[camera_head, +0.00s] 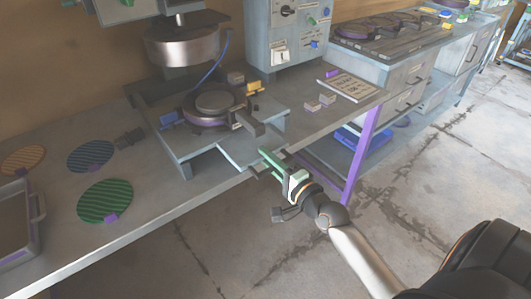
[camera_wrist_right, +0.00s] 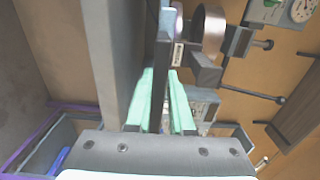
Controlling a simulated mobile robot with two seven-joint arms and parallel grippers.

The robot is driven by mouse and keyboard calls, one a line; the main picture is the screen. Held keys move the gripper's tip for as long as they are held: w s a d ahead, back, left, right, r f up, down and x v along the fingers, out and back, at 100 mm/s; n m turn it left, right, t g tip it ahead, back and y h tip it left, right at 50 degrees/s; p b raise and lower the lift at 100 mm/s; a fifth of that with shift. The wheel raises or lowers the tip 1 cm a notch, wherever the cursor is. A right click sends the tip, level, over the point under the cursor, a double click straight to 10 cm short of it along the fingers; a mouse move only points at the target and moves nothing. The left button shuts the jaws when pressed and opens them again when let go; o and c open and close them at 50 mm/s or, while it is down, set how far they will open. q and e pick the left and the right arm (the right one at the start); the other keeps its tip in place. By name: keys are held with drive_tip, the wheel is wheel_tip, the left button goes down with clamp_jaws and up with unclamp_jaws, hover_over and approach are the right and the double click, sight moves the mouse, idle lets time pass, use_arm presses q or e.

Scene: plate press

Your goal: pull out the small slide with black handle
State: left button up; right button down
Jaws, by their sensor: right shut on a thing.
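My right gripper (camera_head: 264,160) is at the front edge of the bench, just in front of the press base. In the right wrist view, its pale green fingers (camera_wrist_right: 164,85) are shut on a dark bar, which looks like the black handle (camera_wrist_right: 158,98). The handle runs from between the fingers toward the press. The slide itself is mostly hidden; a pale strip (camera_head: 229,158) shows at the front of the press base. The press (camera_head: 188,43) stands above a round purple-rimmed plate (camera_head: 206,121). My left gripper is out of view.
A grey tray (camera_head: 38,207) stands at the far left. A control box (camera_head: 291,52) stands behind. The floor in front is clear.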

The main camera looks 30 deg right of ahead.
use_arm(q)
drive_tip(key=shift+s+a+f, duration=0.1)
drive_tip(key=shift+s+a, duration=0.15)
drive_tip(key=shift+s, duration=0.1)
use_arm(e)
drive_tip(key=shift+s+f, duration=0.5)
drive_tip(key=shift+s, duration=0.15)
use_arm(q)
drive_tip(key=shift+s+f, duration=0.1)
use_arm(e)
drive_tip(key=c, duration=0.9)
unclamp_jaws()
drive_tip(key=shift+r, duration=0.1)
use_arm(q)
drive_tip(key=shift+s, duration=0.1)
use_arm(e)
drive_tip(key=shift+w+r, duration=0.1)
use_arm(q)
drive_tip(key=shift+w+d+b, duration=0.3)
drive_tip(key=shift+b, duration=0.05)
use_arm(e)
drive_tip(key=shift+s+d, duration=0.2)
drive_tip(key=shift+s, duration=1.9)
drive_tip(key=shift+s+d, duration=0.15)
drive_tip(key=shift+s, duration=1.9)
drive_tip(key=shift+s+d, duration=0.2)
drive_tip(key=shift+s, duration=1.9)
